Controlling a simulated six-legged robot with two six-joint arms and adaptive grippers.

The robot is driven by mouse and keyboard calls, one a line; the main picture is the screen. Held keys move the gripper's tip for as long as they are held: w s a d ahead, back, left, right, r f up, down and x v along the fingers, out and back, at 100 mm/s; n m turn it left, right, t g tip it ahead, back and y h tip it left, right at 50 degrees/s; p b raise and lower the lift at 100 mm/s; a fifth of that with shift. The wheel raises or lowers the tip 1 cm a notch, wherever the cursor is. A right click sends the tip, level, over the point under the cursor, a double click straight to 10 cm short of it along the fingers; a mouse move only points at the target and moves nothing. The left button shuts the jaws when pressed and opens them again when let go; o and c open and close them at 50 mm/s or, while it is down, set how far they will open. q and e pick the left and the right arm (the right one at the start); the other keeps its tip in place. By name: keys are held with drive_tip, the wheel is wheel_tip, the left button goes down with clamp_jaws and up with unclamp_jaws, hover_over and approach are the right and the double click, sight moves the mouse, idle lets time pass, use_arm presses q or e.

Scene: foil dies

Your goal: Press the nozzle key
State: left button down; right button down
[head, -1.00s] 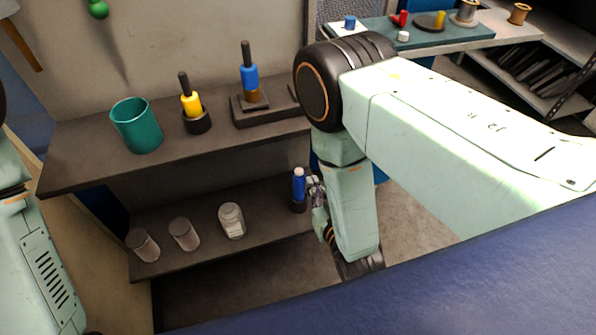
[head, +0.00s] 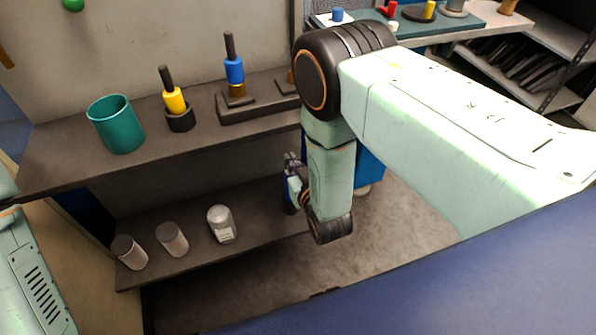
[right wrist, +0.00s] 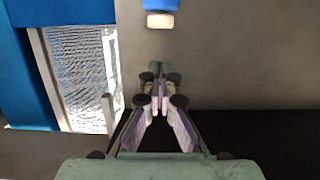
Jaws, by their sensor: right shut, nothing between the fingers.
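I cannot tell which thing is the nozzle key; no label is readable. My right gripper (head: 292,166) is above the right end of the lower shelf, pointing up, close to a blue upright piece (head: 290,196) that it and my arm partly hide. In the right wrist view my right gripper (right wrist: 158,84) is shut, its fingertips together with nothing between them. A blue piece with a cream end (right wrist: 160,19) is ahead of the fingertips at the top edge, apart from them. My left arm shows at the left edge; its gripper is out of view.
The upper shelf (head: 70,165) holds a teal cup (head: 116,128), a yellow-banded tool (head: 174,102) in a dark cup and a blue-banded tool (head: 234,70) on a dark block. The lower shelf (head: 262,222) holds two grey cylinders and a pale jar (head: 221,224).

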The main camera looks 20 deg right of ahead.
wheel_tip(320, 180, down, 3)
drive_tip(key=shift+s+f+b, duration=0.1)
drive_tip(key=shift+b, duration=0.3)
